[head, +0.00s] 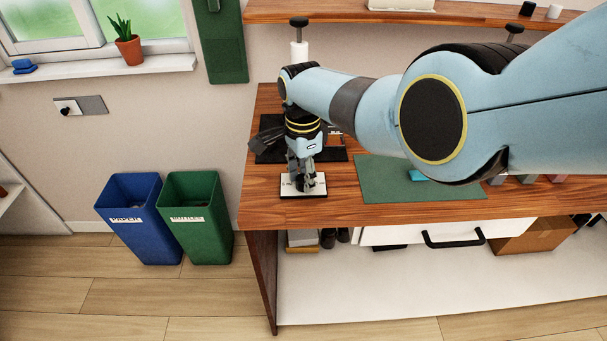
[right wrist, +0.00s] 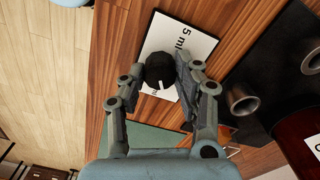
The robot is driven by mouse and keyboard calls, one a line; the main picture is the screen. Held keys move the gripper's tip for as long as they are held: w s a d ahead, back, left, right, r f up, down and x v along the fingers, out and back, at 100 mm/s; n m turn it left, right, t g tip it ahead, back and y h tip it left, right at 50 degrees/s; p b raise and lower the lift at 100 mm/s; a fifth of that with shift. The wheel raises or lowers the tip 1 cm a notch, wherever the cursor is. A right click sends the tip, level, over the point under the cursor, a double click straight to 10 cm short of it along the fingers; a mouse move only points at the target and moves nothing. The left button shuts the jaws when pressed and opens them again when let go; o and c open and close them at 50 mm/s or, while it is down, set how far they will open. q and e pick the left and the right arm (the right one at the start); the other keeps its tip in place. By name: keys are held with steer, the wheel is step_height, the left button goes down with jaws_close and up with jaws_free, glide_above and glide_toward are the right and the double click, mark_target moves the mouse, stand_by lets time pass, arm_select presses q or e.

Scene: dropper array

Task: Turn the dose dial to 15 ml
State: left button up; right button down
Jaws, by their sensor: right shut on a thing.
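The dose dial (right wrist: 158,66) is a round black knob with a short white pointer mark. In the right wrist view the white mark points toward the bottom of the picture. My right gripper (right wrist: 161,73) is shut on the dial, one finger on each side of it. In the head view the right gripper (head: 303,180) reaches down onto the white card (head: 317,188), and its fingers hide the dial there. My left gripper is not in view.
A black tray (right wrist: 262,75) with metal rings lies beside the card. A dark red bottle (right wrist: 302,130) stands near it. A green mat (head: 385,181) lies to the right on the wooden table (head: 265,211). Blue (head: 128,218) and green (head: 197,218) bins stand on the floor.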

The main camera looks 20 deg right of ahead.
steer(key=m, duration=0.6)
steer(key=shift+m, duration=0.3)
stand_by(0.5)
steer(key=c, duration=0.9)
jaws_free()
steer(key=shift+c, duration=0.2)
step_height(320, 180, up, 12)
steer(key=shift+w+d, duration=0.1)
